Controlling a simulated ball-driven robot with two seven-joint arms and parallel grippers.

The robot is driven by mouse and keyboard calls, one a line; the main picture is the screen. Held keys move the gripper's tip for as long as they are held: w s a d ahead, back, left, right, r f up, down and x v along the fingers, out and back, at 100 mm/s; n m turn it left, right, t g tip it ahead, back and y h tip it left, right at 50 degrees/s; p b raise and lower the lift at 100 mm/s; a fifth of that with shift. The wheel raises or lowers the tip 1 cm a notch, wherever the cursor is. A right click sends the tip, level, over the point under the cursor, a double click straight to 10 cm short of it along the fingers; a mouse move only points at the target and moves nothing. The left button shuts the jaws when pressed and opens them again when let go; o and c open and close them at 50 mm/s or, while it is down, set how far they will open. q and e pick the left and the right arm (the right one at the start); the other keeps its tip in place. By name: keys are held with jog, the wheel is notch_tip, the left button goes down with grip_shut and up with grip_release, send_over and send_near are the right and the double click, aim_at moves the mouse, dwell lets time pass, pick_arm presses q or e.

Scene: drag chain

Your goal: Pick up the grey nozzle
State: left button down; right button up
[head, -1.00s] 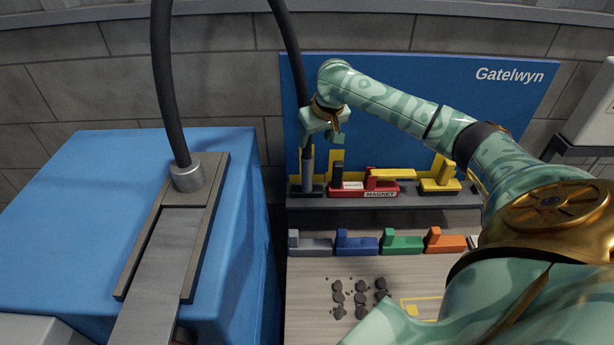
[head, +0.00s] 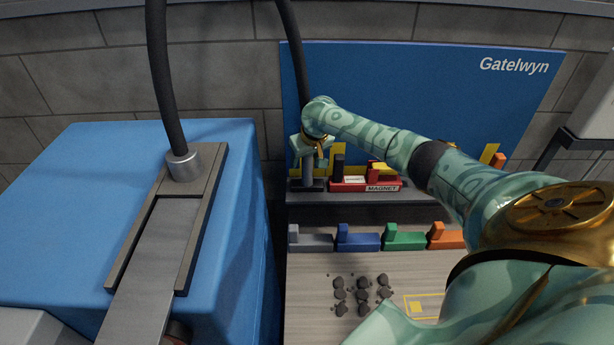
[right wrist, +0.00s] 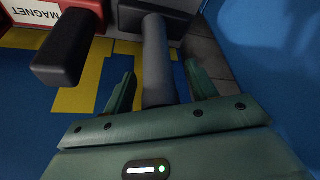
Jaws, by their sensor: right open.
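The grey nozzle (head: 307,176) stands upright at the left end of the dark shelf, with a dark hose above it. My right gripper (head: 308,158) is at its upper part and hides some of it in the head view. In the right wrist view the grey nozzle (right wrist: 155,50) runs between the two green fingers of my right gripper (right wrist: 158,75). The fingers are open, with a gap visible on the left side of the nozzle. My left gripper is not in view.
A red magnet tool (head: 365,184) with a black upright part stands just right of the nozzle; its black part (right wrist: 68,48) is close to the left finger. A blue panel (head: 400,90) rises behind. Coloured blocks and dark lumps lie in front. A blue cabinet (head: 80,200) stands left.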

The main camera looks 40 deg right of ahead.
jog(key=shift+r, duration=0.1)
grip_shut()
notch_tip(320, 180, up, 3)
jog(key=shift+f, duration=0.1)
jog(key=s+a+r+p, duration=0.3)
jog(key=s+a+r, duration=0.2)
jog(key=s+r, duration=0.5)
jog(key=s, duration=0.3)
jog(key=shift+p, duration=0.3)
jog(key=shift+r, duration=0.1)
